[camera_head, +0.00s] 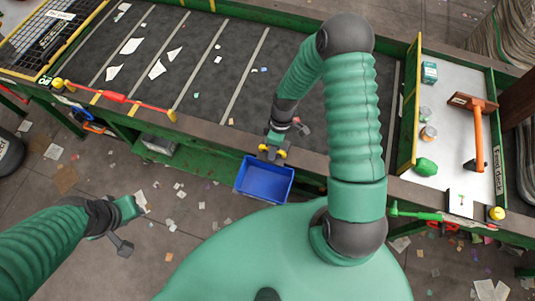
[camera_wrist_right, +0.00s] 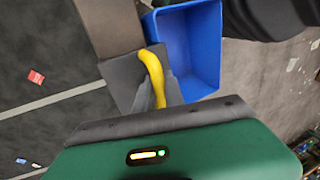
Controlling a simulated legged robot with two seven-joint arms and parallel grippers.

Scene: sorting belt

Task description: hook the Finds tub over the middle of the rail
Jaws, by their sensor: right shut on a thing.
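The blue tub (camera_head: 264,182) is on the near side of the belt's brown rail (camera_head: 215,136), with its open top facing up. It also shows in the right wrist view (camera_wrist_right: 205,45), and it looks empty. My right gripper (camera_head: 272,151) is at the tub's rail-side edge, shut on its yellow handle (camera_wrist_right: 153,72). The fingers hide part of that edge, so I cannot tell whether the tub rests on the rail. No label shows on the tub. My left gripper (camera_head: 125,226) is low at the left, away from the tub; its finger gap is unclear.
The dark belt (camera_head: 215,80) carries scattered paper and small scraps. A red bar with yellow ends (camera_head: 118,97) lies along the rail at left. A white side tray (camera_head: 455,125) at right holds a green lump (camera_head: 426,167), jars and an orange-handled tool (camera_head: 478,130).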

